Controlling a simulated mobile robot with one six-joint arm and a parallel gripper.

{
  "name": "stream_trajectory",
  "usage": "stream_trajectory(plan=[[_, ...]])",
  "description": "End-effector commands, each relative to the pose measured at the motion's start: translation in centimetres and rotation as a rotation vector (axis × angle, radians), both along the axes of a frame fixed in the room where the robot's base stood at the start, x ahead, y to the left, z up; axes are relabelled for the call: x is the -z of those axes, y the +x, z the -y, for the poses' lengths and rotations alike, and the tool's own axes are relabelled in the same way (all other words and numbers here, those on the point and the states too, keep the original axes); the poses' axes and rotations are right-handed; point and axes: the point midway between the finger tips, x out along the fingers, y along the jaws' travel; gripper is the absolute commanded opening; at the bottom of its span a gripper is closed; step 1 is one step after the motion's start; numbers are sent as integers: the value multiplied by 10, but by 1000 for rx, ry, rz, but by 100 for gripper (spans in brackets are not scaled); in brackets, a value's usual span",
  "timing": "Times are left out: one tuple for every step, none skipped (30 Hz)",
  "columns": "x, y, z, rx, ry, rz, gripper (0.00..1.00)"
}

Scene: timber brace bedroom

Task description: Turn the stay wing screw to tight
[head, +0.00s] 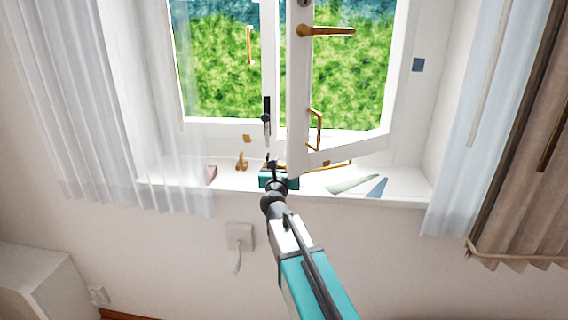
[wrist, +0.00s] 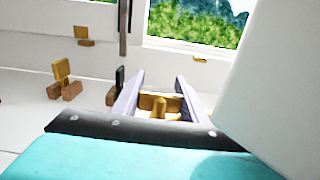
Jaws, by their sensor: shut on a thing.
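The brass stay wing screw (wrist: 160,104) shows between my gripper's fingers in the wrist view, low near the palm. My gripper (wrist: 160,80) is shut on it. In the head view my gripper (head: 278,166) is at the windowsill, beside the lower corner of the open sash, and the arm hides the screw there. The brass stay bar (head: 333,165) runs to the right behind the sash's lower edge. How tight the screw is cannot be told.
The open white sash (head: 298,100) stands close on the right of my gripper and fills the wrist view's right side (wrist: 275,80). A brass fitting (head: 242,162) stands on the sill (head: 400,187) to the left. Flat green and blue pieces (head: 352,184) lie right. Curtains (head: 70,100) hang at both sides.

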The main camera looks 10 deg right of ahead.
Motion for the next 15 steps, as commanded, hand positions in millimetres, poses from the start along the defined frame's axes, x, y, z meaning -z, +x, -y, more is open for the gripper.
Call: stream_trajectory(plan=[[0,0,-1,7,0,0,17],[0,0,0,13,0,0,17],[0,0,0,22,0,0,17],[0,0,0,29,0,0,17],[0,0,0,39,0,0,17],[0,0,1,51,0,0,17],[0,0,1,63,-1,0,17],[0,0,2,74,-1,0,17],[0,0,2,91,-1,0,17],[0,0,2,104,-2,-1,17],[0,0,3,119,-2,-1,17],[0,0,3,139,-1,0,17],[0,0,3,154,-1,0,17],[0,-1,4,172,-1,0,17],[0,-1,5,195,0,0,17]])
